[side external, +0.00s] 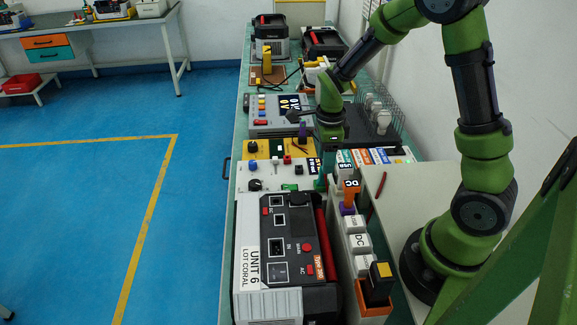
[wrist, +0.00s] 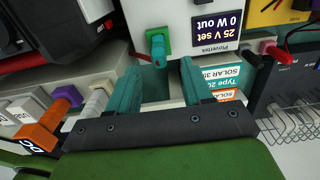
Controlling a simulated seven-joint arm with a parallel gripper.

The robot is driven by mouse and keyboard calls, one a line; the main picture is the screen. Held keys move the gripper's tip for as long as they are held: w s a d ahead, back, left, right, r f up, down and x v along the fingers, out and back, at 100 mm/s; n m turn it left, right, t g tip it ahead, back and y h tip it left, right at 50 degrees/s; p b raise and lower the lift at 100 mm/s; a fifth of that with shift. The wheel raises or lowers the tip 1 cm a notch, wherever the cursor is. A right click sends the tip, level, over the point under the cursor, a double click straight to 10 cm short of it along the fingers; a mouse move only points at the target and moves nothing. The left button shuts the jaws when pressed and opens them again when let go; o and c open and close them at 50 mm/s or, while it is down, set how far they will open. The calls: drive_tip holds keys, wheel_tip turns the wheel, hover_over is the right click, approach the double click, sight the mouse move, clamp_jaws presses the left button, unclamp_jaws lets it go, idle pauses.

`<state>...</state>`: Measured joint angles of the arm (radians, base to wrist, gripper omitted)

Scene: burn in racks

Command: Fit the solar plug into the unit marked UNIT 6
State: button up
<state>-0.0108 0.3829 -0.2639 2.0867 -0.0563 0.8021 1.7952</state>
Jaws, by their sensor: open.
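UNIT 6 (side external: 295,240), a grey and black box labelled "LOT CORAL", lies at the front in the side view with several sockets on its face. My gripper (side external: 320,182) is above the bench just beyond it, pointing down. In the wrist view my gripper (wrist: 160,76) has its teal fingers apart, with no plug visibly held. A "SOLAR" label (wrist: 220,75) lies beside the right finger. I cannot tell which plug is the solar one. A teal plug-like piece (wrist: 157,48) sits at a green socket on the white box ahead.
A control box (side external: 280,115) and a wire basket (side external: 385,105) stand farther back. The floor at left is clear.

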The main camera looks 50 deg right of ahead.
sight(324, 178)
wheel_tip(324, 178, down, 6)
drive_tip(key=shift+f, duration=0.15)
idle(0.3)
clamp_jaws()
idle(0.4)
